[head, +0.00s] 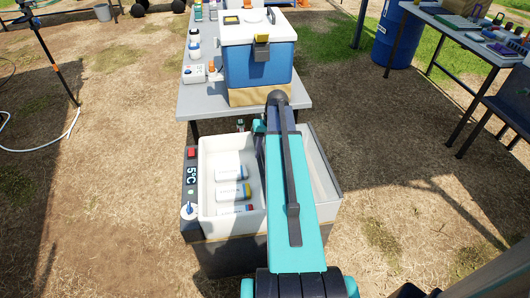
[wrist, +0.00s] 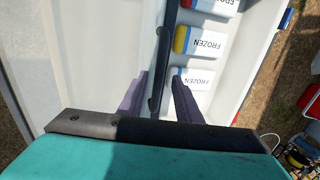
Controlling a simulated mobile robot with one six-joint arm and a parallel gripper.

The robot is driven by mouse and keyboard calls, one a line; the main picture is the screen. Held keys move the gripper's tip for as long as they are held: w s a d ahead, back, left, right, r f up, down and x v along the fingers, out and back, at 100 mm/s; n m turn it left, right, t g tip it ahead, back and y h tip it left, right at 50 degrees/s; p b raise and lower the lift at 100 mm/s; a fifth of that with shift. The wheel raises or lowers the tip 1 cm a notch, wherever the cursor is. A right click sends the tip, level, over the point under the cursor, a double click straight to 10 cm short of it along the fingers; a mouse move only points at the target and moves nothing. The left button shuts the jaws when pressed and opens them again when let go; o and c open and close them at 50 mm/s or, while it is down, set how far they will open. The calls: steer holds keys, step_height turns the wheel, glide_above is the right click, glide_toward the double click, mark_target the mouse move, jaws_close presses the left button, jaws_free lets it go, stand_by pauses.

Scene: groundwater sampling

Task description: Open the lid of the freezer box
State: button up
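The freezer box (head: 223,258) stands on the ground below the table, with a pale inside and a 5°C panel on its left. Its left part is uncovered and shows several white packs (head: 231,191); in the wrist view they read FROZEN (wrist: 206,42). A dark edge strip with a bar handle (wrist: 157,85) borders a pale panel (wrist: 85,60), apparently the lid. My gripper (wrist: 160,88) has a finger on each side of this handle; whether they press on it is unclear. In the head view my arm hides the gripper and much of the lid.
A grey table (head: 203,101) behind the box carries a blue and white cooler (head: 258,66) and small bottles. A blue barrel (head: 396,35) and another table (head: 440,28) stand at the right. The ground to the left is mostly clear, except a tripod (head: 52,55) and hose.

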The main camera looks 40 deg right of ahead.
step_height(320, 180, up, 13)
steer(key=s+d, duration=0.1)
steer(key=d, duration=0.1)
steer(key=shift+s+b, duration=0.3)
steer(key=shift+b, duration=0.05)
stand_by(0.7)
